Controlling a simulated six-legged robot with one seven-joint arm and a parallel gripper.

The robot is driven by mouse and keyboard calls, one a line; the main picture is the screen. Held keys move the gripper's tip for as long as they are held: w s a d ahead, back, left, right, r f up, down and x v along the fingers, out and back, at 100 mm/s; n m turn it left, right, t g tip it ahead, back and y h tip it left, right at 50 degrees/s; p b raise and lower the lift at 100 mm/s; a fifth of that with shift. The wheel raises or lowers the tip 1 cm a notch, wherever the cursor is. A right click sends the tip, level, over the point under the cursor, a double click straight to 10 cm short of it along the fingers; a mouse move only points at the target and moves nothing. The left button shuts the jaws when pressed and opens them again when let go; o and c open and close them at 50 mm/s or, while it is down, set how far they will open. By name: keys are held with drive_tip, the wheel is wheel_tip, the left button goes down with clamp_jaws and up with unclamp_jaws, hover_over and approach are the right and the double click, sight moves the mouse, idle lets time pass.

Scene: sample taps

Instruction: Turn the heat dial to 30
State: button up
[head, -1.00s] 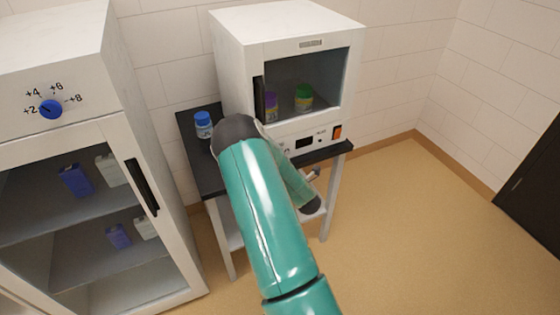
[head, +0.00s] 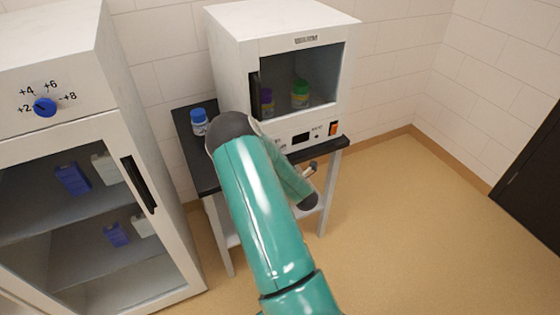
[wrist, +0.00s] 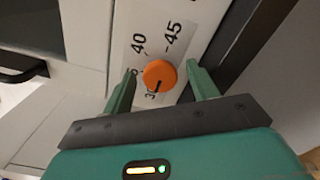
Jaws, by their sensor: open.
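The heat dial (wrist: 160,75) is a round orange knob on a white panel in the wrist view. The marks 40 and 45 show beside it, with a 35 partly covered by a finger. Its dark pointer line aims at a mark that looks like 30, partly covered by the knob. My gripper (wrist: 161,68) is open, with one green finger on each side of the dial. I cannot tell whether the fingers touch it. In the head view my arm covers part of the front panel, and I cannot make out the dial there.
The white heated cabinet (head: 285,30) stands on a dark table (head: 190,150) and holds bottles behind its window. An orange switch (head: 334,128) is at the panel's right. A blue-capped bottle (head: 199,122) stands left. A fridge (head: 75,125) with a blue dial (head: 45,107) is nearby. The right floor is clear.

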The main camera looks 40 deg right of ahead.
drive_tip(key=v, duration=1.3)
drive_tip(key=shift+s+a, duration=0.15)
drive_tip(key=shift+s, duration=0.2)
